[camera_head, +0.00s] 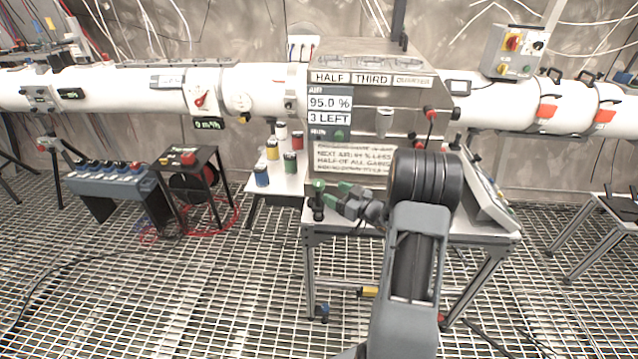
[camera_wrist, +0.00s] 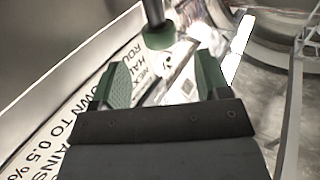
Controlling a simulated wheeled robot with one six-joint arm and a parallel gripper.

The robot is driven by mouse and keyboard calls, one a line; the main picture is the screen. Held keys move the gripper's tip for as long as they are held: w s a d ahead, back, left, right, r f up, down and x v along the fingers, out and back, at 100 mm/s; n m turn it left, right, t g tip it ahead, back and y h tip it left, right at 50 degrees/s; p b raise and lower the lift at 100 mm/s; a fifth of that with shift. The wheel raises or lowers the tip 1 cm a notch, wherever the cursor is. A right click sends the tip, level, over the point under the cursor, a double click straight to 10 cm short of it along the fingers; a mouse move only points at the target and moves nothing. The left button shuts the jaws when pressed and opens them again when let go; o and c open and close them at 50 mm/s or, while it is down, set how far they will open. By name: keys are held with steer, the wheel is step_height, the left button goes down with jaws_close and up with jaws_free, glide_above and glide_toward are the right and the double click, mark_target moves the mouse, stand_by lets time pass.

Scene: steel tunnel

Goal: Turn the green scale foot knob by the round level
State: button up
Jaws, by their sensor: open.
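A green round knob (camera_head: 318,186) on a dark stem stands at the front left corner of the steel table. It also shows in the wrist view (camera_wrist: 159,38), at the end of a dark rod at the top. My gripper (camera_head: 334,194) is just right of the knob in the head view, with its green finger pads apart. In the wrist view, my gripper (camera_wrist: 160,66) is open and empty. The knob lies just beyond the fingertips, roughly centred between them; whether they touch it cannot be told. I cannot make out the round level.
A steel cabinet with a display (camera_head: 330,103) reading 95.0 % and 3 LEFT stands behind my gripper. Its text placard (camera_head: 352,160) is close behind the fingers. Several coloured cans (camera_head: 272,150) stand to the left. The grating floor (camera_head: 200,290) is open at left front.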

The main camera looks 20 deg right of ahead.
mark_target(322, 188)
steer(key=p+x, duration=0.1)
steer(key=x, duration=0.6)
steer(key=shift+w, duration=0.1)
steer(key=c, duration=0.9)
steer(key=m+h+b, duration=0.1)
steer(key=m+t+h+b, duration=0.1)
steer(key=h+b, duration=0.1)
steer(key=shift+a+f+t, duration=0.15)
steer(key=shift+f+t, duration=0.05)
steer(key=shift+t, duration=0.1)
steer(key=m+h+b, duration=0.1)
steer(key=h+b, duration=0.1)
steer(key=shift+r+m+h, duration=0.1)
steer(key=shift+m+h, duration=0.2)
steer(key=shift+r+m+t+h, duration=0.2)
steer(key=shift+m+t+h, duration=0.1)
steer(key=shift+m+h, duration=0.15)
